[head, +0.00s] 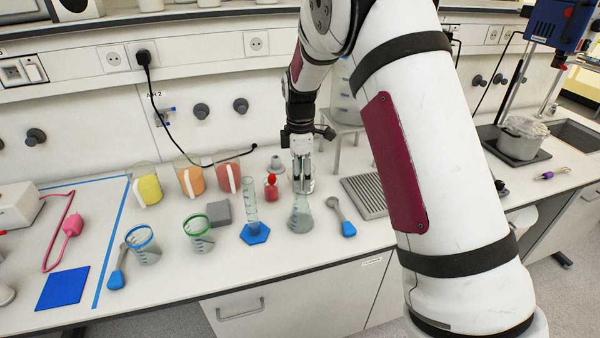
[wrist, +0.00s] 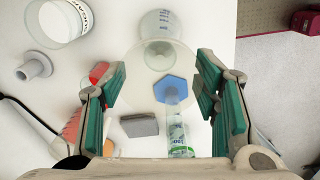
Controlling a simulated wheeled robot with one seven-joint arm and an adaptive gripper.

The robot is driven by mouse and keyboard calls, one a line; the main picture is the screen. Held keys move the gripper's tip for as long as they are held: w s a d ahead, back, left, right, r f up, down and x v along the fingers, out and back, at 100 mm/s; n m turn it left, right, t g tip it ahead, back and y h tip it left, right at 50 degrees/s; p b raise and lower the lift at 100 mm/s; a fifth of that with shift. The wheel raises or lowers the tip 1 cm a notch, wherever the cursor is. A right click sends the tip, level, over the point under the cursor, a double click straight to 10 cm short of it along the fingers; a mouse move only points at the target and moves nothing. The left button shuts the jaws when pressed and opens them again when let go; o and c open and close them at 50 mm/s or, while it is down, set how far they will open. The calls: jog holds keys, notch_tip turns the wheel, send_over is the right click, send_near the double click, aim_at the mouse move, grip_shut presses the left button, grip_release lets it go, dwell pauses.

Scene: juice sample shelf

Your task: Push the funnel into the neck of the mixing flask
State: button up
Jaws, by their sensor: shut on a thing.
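My gripper (head: 302,178) is shut on a clear, pale funnel, just above the mixing flask. In the wrist view the funnel (wrist: 150,75) shows as a translucent round disc between the two green-padded fingers of my gripper (wrist: 160,88). In the head view the funnel (head: 304,186) is a small pale shape at the fingertips. I cannot tell whether the stem is inside the neck.
A measuring cylinder on a blue base (head: 255,234) stands close left of the flask. A blue-handled spoon (head: 347,227) lies close right. A red bottle (head: 271,187) and a small grey piece (head: 275,163) stand behind. Beakers (head: 143,248) and a grey block (head: 218,212) are further left.

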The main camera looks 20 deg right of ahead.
jog(key=shift+f, duration=0.55)
jog(key=o, duration=1.1)
